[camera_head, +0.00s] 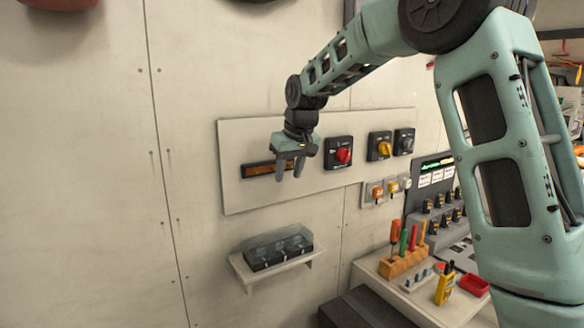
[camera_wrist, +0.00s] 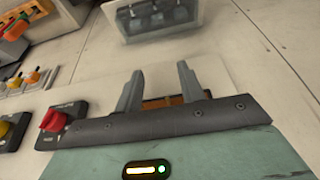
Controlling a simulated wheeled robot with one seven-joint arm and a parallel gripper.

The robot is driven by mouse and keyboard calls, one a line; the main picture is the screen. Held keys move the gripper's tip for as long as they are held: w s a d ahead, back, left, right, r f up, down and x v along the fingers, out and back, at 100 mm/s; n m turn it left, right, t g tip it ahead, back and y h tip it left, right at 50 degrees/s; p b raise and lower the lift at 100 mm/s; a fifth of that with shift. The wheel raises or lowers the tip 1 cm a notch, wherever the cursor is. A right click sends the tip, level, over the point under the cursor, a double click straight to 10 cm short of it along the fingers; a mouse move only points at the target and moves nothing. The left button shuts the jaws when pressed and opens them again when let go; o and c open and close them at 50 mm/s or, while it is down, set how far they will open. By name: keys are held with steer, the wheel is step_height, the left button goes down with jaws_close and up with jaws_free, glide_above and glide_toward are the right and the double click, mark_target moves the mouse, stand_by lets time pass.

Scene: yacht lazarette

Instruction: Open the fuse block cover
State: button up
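The fuse block (camera_head: 270,257) is a black unit on a small wall shelf, lower centre in the head view. A clear, smoky cover (camera_head: 277,238) sits over it and looks closed. In the wrist view the block with its cover (camera_wrist: 160,17) is at the top edge, partly cut off. My gripper (camera_head: 288,172) is in front of the wall panel, above the shelf and apart from the cover. In the wrist view its two fingers (camera_wrist: 160,85) stand apart with nothing held between them.
The wall panel (camera_head: 235,190) carries an amber strip (camera_head: 257,170), a red rotary switch (camera_head: 343,156) and a yellow one (camera_head: 384,149). Screwdrivers in a wooden block (camera_head: 403,262) stand on a bench at right. The wall left of the shelf is clear.

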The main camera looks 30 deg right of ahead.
steer(key=shift+b+v, duration=0.35)
steer(key=shift+v, duration=1.65)
